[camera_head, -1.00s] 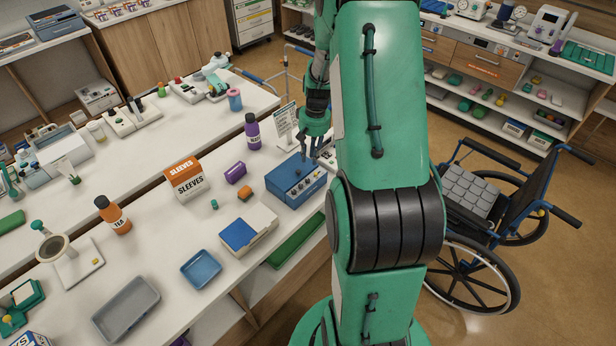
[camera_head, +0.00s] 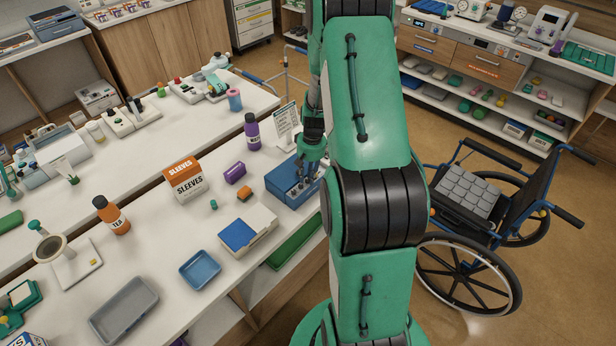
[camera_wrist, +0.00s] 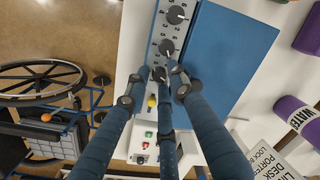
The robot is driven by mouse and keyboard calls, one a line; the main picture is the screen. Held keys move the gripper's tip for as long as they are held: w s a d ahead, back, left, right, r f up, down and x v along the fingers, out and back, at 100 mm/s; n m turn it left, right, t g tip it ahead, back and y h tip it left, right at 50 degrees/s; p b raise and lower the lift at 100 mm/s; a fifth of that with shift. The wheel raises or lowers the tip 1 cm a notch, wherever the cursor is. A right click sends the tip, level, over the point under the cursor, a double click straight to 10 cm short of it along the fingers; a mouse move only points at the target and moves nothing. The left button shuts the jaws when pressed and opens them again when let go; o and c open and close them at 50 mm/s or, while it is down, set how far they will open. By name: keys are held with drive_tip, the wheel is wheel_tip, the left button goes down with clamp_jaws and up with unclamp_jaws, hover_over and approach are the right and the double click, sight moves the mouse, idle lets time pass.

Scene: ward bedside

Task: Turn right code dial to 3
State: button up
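The blue code box (camera_head: 284,178) stands near the table's right edge; in the wrist view its blue top (camera_wrist: 225,65) and grey dial panel (camera_wrist: 152,50) show. Three dark dials sit in a row on the panel: one at the top (camera_wrist: 176,14), a middle one (camera_wrist: 166,47) and a lowest one (camera_wrist: 158,74). My gripper (camera_wrist: 159,71) is over the lowest dial, its fingertips apart on either side of it. I cannot tell whether they touch it. The dial's number is too small and covered to read. In the head view my gripper (camera_head: 312,160) is at the box, partly hidden.
A sign (camera_head: 286,126) and a purple bottle (camera_head: 252,131) stand behind the box. A wheelchair (camera_head: 490,215) stands right of the table.

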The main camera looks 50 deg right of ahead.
clamp_jaws()
drive_tip(key=shift+r+m, duration=0.1)
drive_tip(key=shift+m, duration=0.2)
drive_tip(key=shift+m+p, duration=0.5)
drive_tip(key=shift+m, duration=0.8)
unclamp_jaws()
drive_tip(key=shift+n, duration=0.3)
